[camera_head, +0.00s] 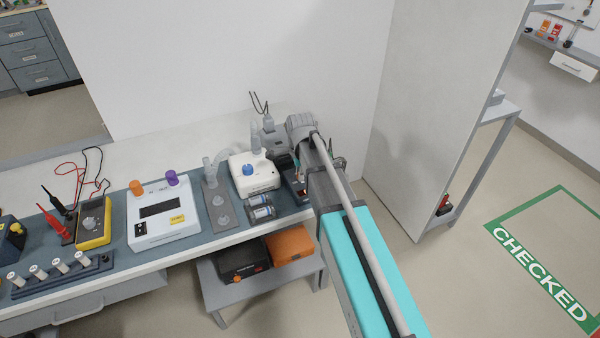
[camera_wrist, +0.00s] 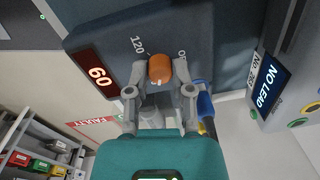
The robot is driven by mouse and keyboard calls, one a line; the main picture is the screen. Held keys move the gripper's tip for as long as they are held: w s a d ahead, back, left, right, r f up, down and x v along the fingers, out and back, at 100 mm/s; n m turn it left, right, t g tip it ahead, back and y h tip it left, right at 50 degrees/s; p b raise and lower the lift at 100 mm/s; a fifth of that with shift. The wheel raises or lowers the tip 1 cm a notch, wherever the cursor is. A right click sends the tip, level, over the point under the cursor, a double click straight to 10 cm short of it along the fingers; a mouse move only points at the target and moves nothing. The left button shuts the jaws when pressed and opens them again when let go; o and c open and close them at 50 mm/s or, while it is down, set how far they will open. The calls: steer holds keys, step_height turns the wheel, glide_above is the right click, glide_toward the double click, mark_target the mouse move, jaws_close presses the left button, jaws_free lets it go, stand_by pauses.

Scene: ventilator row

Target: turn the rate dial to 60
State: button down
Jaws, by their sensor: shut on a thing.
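The rate dial is an orange knob (camera_wrist: 160,68) with a pale mark on the edge facing my palm, on a dark grey-blue unit in the wrist view. A "120" label (camera_wrist: 138,45) is printed beside it, and another label on the right is partly cut off by the finger. A dark red display (camera_wrist: 98,75) left of the dial shows white digits that look like 60. My gripper (camera_wrist: 161,78) is shut on the dial, one finger on each side. In the head view my arm hides the dial; part of a dark unit (camera_head: 293,190) shows beside the arm.
A white unit with a blue knob (camera_head: 248,169) and two small cylinders (camera_head: 261,205) stand close left of my arm. A "NO LEAD" screen (camera_wrist: 267,82) is at the right in the wrist view. A tall partition (camera_head: 425,110) stands right of the bench.

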steer(key=shift+m, duration=0.6)
steer(key=shift+c, duration=2.4)
jaws_free()
steer(key=shift+n, duration=0.3)
